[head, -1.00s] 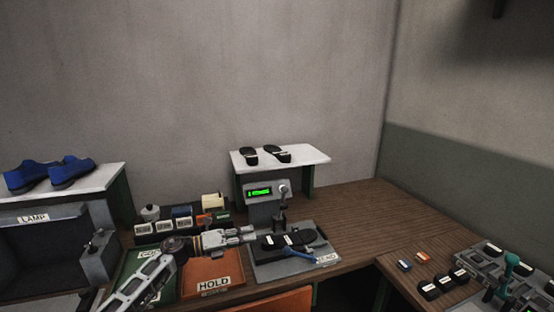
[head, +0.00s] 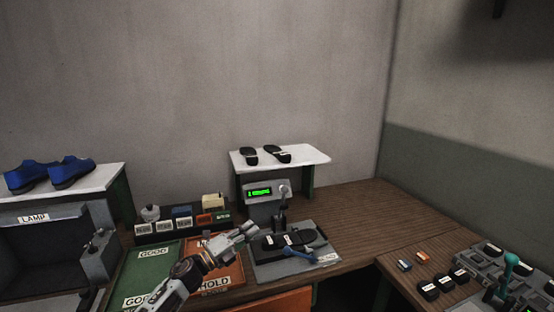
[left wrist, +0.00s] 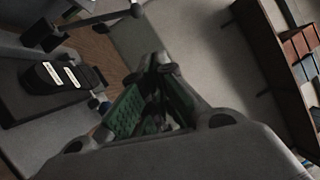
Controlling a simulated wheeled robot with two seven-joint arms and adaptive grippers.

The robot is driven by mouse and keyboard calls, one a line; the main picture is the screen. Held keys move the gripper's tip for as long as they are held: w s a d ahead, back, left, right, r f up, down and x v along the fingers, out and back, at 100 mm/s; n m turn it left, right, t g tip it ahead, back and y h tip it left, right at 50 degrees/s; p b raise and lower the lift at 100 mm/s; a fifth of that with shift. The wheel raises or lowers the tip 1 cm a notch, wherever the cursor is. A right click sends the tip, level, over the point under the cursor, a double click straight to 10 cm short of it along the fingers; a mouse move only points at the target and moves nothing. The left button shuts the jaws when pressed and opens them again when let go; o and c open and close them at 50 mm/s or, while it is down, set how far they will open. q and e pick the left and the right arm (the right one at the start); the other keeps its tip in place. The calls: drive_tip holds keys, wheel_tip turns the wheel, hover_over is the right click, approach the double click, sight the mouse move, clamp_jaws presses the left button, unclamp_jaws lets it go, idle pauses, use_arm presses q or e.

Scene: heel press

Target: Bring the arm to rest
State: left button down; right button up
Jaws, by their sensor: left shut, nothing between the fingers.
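My left gripper (head: 243,231) is in the head view, above the orange HOLD mat (head: 228,278) and just left of the heel press. It is shut and empty; its green-padded fingers (left wrist: 155,95) are together in the left wrist view. The heel press (head: 266,207) has a lit green display and a lever. A dark sole (head: 297,239) with white labels lies on the press base, apart from the gripper. The sole also shows at the left of the left wrist view (left wrist: 55,78). My right gripper is not in view.
A green GOOD mat (head: 150,262) lies left of the HOLD mat. A rack of small labelled boxes (head: 180,226) stands behind. Blue shoes (head: 50,174) rest on the left shelf, black soles (head: 263,153) on the middle one. Bare wooden bench (head: 360,215) lies right of the press.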

use_arm(q)
drive_tip(key=s+a+f+n+y, duration=1.1)
drive_tip(key=f+n+y, duration=0.3)
drive_tip(key=n, duration=0.8)
drive_tip(key=s+a+f+n+g, duration=0.1)
drive_tip(key=s+f+n+g, duration=0.15)
drive_tip(key=s, duration=0.65)
drive_tip(key=s+f+n+g+y, duration=0.15)
drive_tip(key=s+g, duration=0.25)
drive_tip(key=s, duration=0.4)
drive_tip(key=s+a+f+n+g, duration=0.1)
drive_tip(key=s+f+n+g, duration=0.2)
drive_tip(key=s, duration=0.6)
wheel_tip(320, 180, down, 33)
drive_tip(key=s+g, duration=0.2)
drive_tip(key=s, duration=0.1)
drive_tip(key=s+a+f, duration=0.2)
drive_tip(key=s+f, duration=0.8)
drive_tip(key=s, duration=0.1)
drive_tip(key=s+a+f+m+g, duration=0.1)
drive_tip(key=s+a+f, duration=0.1)
drive_tip(key=s+f, duration=0.8)
drive_tip(key=shift+s+a, duration=0.15)
drive_tip(key=shift+s, duration=0.35)
